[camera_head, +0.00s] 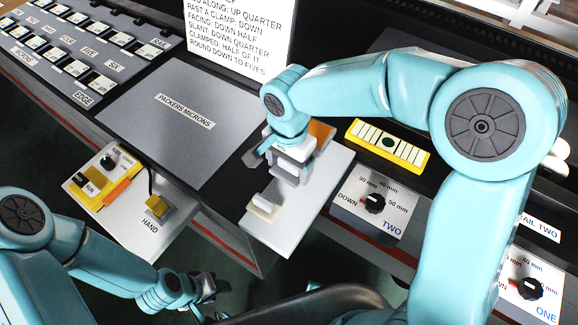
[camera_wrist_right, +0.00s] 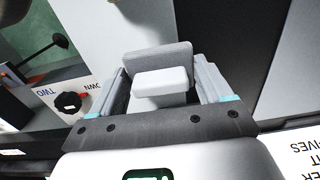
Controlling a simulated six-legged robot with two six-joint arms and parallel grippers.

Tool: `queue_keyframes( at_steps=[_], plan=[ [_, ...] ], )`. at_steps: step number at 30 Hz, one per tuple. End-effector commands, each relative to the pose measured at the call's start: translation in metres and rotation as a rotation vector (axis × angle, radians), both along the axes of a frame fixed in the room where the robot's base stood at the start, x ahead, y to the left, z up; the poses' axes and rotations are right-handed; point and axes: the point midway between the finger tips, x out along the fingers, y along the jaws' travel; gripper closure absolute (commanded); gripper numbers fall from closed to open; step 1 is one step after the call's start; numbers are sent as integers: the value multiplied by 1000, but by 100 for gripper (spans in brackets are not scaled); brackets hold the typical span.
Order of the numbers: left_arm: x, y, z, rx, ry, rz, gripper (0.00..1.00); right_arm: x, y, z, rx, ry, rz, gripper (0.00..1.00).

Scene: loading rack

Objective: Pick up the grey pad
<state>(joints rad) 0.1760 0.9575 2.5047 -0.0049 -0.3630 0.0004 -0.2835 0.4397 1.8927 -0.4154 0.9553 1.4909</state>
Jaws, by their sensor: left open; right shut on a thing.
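My right gripper (camera_head: 288,168) is over the light grey plate (camera_head: 285,225) in the head view. In the right wrist view its two fingers (camera_wrist_right: 164,88) are shut on the grey pad (camera_wrist_right: 158,58), with a pale block (camera_wrist_right: 163,82) on the pad's near side between the fingers. In the head view the gripper mostly hides the pad, and I cannot tell whether it touches the plate. My left gripper (camera_head: 208,290) is open and empty, low in the head view, away from the pad.
A small cream block (camera_head: 264,206) stands on the plate in front of my right gripper. A yellow-edged strip (camera_head: 388,145) and a dial panel (camera_head: 370,208) lie to the right.

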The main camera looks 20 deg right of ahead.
Motion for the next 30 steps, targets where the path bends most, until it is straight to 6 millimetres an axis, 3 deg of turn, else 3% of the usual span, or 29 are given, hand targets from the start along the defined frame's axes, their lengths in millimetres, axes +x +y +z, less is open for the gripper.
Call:
queue_keyframes(
  at_steps=[5, 12, 18, 24, 30],
  plan=[
    [0, 0, 4, 0, 0, 0, 57, 1, 1, 42, 3, -8, 0, 51],
    [0, 0, 12, 0, 0, 0, 57, 1, 1, 119, 3, -8, 1, 51],
    [0, 0, 17, 0, 0, 0, 57, 0, 1, 164, 3, -4, 0, 51],
    [0, 0, 20, 0, 0, 0, 57, 0, 0, 184, 1, -2, 1, 51],
    [0, 0, 20, 0, 0, 0, 57, 0, 0, 187, 1, -2, 1, 51]
  ],
)
